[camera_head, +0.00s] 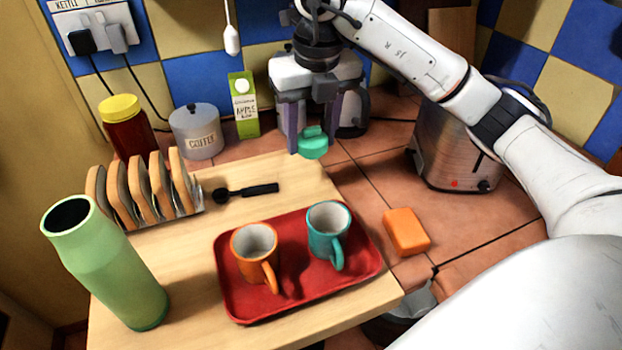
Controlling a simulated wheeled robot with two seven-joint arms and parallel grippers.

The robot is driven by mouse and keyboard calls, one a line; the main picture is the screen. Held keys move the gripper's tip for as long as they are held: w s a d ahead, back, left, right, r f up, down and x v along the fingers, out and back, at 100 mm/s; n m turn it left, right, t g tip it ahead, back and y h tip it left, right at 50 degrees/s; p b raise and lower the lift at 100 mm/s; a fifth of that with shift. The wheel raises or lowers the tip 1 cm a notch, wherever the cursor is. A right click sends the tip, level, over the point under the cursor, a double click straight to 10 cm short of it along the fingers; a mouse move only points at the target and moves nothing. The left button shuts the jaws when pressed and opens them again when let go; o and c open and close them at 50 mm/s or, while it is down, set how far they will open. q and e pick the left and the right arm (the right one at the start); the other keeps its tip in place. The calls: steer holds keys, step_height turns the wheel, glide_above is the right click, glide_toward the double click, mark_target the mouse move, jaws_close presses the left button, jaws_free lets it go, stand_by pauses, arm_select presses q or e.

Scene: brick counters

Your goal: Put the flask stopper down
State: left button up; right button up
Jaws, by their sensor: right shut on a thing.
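The flask stopper (313,145) is a small teal-green piece. My right gripper (313,128) points down near the back edge of the wooden board and is shut on the stopper, which hangs between its fingertips. The stopper appears to be above the surface, though the exact height is hard to tell. The green flask (105,262) stands upright and open-topped at the front left of the wooden board (180,280). My left gripper is not in view.
A red tray (235,305) holds an orange mug (254,252) and a teal mug (328,230). A toast rack (145,190), a black utensil (245,192), an orange block (406,231), a toaster (455,150), a coffee tin (197,132) and a juice carton (243,104) surround it. Bare board lies right of the utensil.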

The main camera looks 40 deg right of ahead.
mark_target(314, 140)
step_height(314, 140, down, 8)
steer(key=shift+f, duration=0.1)
stand_by(0.4)
steer(key=o, duration=1)
steer(key=shift+f, duration=0.1)
steer(key=shift+o, duration=0.2)
steer(key=r, duration=0.4)
steer(key=s+r+p, duration=0.1)
steer(key=r, duration=0.7)
steer(key=shift+s+a+r+p, duration=0.2)
steer(key=shift+s+p, duration=0.1)
steer(key=shift+s, duration=0.1)
steer(key=shift+f, duration=0.1)
